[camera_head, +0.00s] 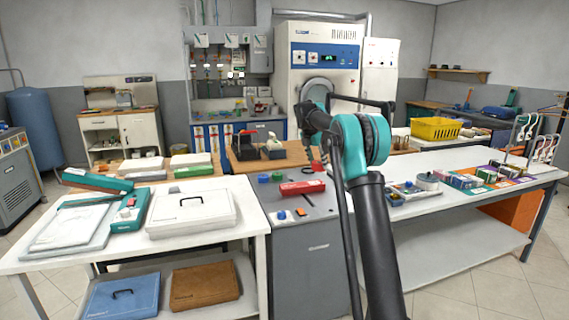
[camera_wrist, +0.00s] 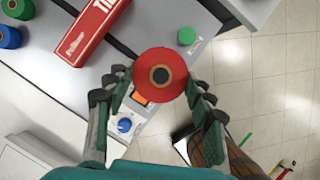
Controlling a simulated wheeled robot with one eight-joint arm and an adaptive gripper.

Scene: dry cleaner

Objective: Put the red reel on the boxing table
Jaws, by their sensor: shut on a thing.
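The red reel (camera_wrist: 143,75), with a dark hub in its middle, sits between the fingers of my gripper (camera_wrist: 160,88) in the wrist view. The fingers are shut on it from both sides. In the head view, red of the reel (camera_head: 318,167) shows just below the end of my arm, near the right edge of the grey cabinet top (camera_head: 325,208). The gripper is mostly hidden there by my arm. I cannot tell for certain which table is the boxing table; the white table (camera_head: 250,213) at left carries a lidded white case (camera_head: 190,218) and other boxes.
A red box (camera_head: 302,187), a green reel (camera_head: 277,177) and a blue reel (camera_head: 263,178) stand on the cabinet. A blue knob (camera_wrist: 125,125) and an orange switch show under the gripper. A long white table (camera_head: 440,213) at right holds packs. Bare floor shows between tables.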

